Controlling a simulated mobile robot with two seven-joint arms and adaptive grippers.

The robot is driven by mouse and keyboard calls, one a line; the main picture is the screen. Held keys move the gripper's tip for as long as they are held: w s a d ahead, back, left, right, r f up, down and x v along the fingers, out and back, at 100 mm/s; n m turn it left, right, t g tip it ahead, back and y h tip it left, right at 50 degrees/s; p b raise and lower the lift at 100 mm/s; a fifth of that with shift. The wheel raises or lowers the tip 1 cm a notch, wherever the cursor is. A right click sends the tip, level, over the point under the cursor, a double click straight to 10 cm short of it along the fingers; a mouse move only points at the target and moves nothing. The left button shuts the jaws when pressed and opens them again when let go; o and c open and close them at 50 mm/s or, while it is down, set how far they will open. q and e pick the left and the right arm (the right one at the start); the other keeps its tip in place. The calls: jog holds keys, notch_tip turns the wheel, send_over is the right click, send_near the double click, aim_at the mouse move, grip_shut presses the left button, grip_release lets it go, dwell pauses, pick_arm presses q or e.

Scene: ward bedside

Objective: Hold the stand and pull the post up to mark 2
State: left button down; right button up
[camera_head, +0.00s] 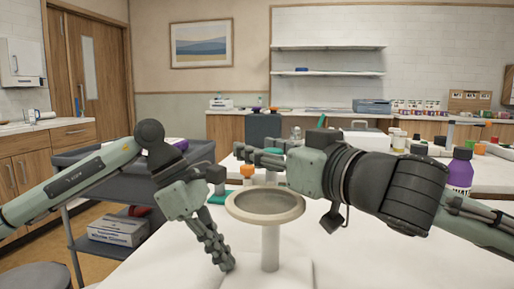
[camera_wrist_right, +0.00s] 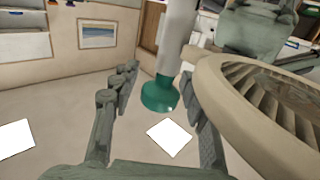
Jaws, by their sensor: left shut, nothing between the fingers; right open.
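The stand has a round, shallow beige dish (camera_head: 265,203) on a white upright post (camera_head: 270,247). The post goes down to a pale base (camera_head: 268,281) at the bottom edge of the head view. No marks on the post can be read. My left gripper (camera_head: 227,264) is shut and empty, fingers pointing down, just left of the post and apart from it. My right gripper (camera_head: 262,157) is open, pointing left, above and behind the dish. In the right wrist view its spread fingers (camera_wrist_right: 158,85) show, with the dish's rim (camera_wrist_right: 235,105) close at the right.
In the right wrist view, a white cylinder with a teal end (camera_wrist_right: 160,95) shows beyond the fingers; I cannot tell what it is. A grey cart (camera_head: 100,158) stands at left. A purple bottle (camera_head: 460,172) and several small bottles are at right. The white table's front right (camera_head: 390,260) is clear.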

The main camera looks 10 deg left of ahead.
jog(key=shift+w+a, duration=0.45)
jog(key=shift+a, duration=0.05)
grip_shut()
